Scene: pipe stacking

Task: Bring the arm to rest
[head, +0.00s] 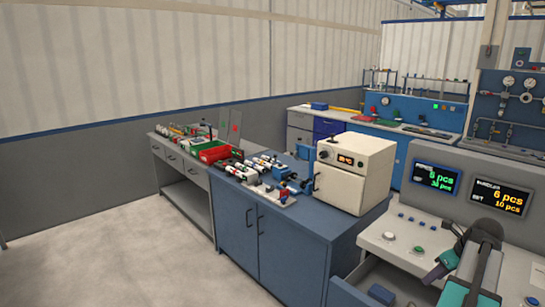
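My arm (484,245) shows at the lower right, with pale links, dark joints and teal caps. It is bent, with its elbow up in front of the counter with the displays. Its wrist part (446,262) points down and to the left. No held thing is visible.
A pale counter (400,235) with two displays (501,197) and buttons stands close behind my arm. Left of it is a blue cabinet (285,238) bearing a cream oven (352,172) and several small fittings. Red and green bins (212,152) stand farther left. The floor (110,255) at left is clear.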

